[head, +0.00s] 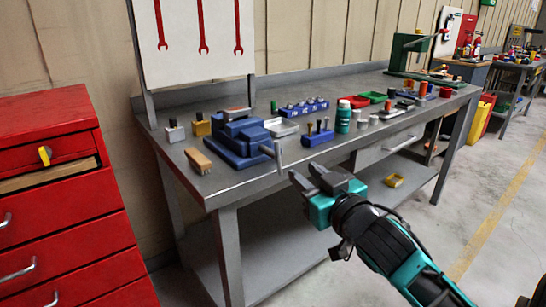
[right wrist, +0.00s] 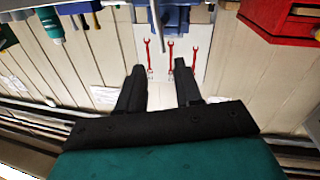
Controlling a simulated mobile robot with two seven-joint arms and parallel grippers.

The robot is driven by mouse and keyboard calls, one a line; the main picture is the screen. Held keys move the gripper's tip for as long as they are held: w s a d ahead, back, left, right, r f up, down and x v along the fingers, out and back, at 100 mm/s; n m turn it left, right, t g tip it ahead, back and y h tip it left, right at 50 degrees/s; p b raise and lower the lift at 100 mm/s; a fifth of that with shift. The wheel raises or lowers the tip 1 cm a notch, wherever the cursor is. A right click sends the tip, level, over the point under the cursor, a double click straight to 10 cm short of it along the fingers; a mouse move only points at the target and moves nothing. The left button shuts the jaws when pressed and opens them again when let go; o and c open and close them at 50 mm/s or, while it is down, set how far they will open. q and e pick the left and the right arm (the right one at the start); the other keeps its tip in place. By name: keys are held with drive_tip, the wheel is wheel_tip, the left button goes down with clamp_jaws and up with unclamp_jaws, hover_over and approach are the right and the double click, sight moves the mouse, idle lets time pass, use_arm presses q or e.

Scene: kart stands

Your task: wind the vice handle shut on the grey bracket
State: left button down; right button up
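The blue vice (head: 242,138) stands on the grey bench near its front left edge. A small grey bracket (head: 237,113) shows at the top of the vice, around its jaws; how tightly it sits I cannot tell. The grey vice handle (head: 278,157) sticks out at the front of the vice. My right gripper (head: 304,171) is just in front of the bench edge, right of the handle and apart from it. In the right wrist view, its two fingers (right wrist: 160,80) are spread with nothing between them. The handle (right wrist: 154,18) shows beyond the fingertips there. My left gripper is not in view.
On the bench (head: 230,186), a wooden-backed brush (head: 198,160) lies left of the vice. A green bottle (head: 343,116), a blue rack (head: 318,133) and small metal parts stand to the right. A red drawer cabinet (head: 62,200) stands left. Floor before the bench is open.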

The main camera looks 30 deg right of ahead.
sight(279, 151)
drive_tip(key=w, duration=0.4)
drive_tip(key=w+d, duration=0.1)
drive_tip(key=w, duration=0.3)
drive_tip(key=w+b, duration=0.1)
drive_tip(key=w, duration=0.2)
drive_tip(key=shift+w+d, duration=0.2)
drive_tip(key=shift+w, duration=0.65)
drive_tip(key=shift+c, duration=0.4)
clamp_jaws()
